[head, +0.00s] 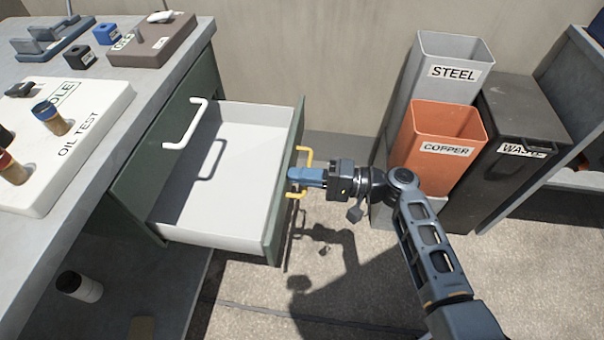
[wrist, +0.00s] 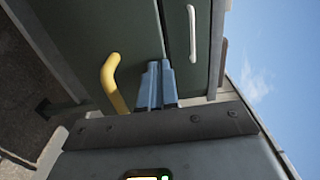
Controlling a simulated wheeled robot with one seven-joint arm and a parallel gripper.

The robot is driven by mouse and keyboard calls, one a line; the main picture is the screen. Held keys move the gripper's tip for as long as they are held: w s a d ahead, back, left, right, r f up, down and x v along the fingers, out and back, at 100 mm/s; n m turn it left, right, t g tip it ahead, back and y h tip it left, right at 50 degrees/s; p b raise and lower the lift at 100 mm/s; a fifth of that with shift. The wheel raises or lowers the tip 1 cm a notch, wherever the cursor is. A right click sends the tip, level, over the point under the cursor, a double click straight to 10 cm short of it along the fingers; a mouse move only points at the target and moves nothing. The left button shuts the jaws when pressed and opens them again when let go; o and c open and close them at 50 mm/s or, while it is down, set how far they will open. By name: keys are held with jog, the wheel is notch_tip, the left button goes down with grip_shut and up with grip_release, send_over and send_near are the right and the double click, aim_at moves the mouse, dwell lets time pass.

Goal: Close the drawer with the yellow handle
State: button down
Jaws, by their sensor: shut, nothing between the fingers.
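The drawer (head: 225,160) with the yellow handle (head: 304,155) is pulled far out of the workbench in the head view. Its inside is pale and looks empty. Its dark green front panel (head: 283,205) faces right, toward my arm. My gripper (head: 293,176) is shut and empty, with its blue fingertips at the front panel, within the span of the yellow handle. In the wrist view the shut fingers (wrist: 158,68) point at the green panel, right of the yellow handle (wrist: 112,82). I cannot tell for certain whether the fingertips touch the panel.
A white handle (head: 184,124) is on another green front above the open drawer. Sample jars on an oil test board (head: 95,110) stand on the bench. Steel (head: 452,50), copper (head: 450,118) and waste (head: 520,100) bins stand at right. The floor (head: 330,270) below my arm is clear.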

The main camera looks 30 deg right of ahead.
jog(key=shift+a, duration=0.1)
jog(key=b+x, duration=1)
jog(key=x, duration=1.4)
jog(key=shift+w+a, duration=0.25)
jog(key=shift+a, duration=0.1)
jog(key=shift+a+r, duration=0.1)
jog(key=shift+r, duration=0.05)
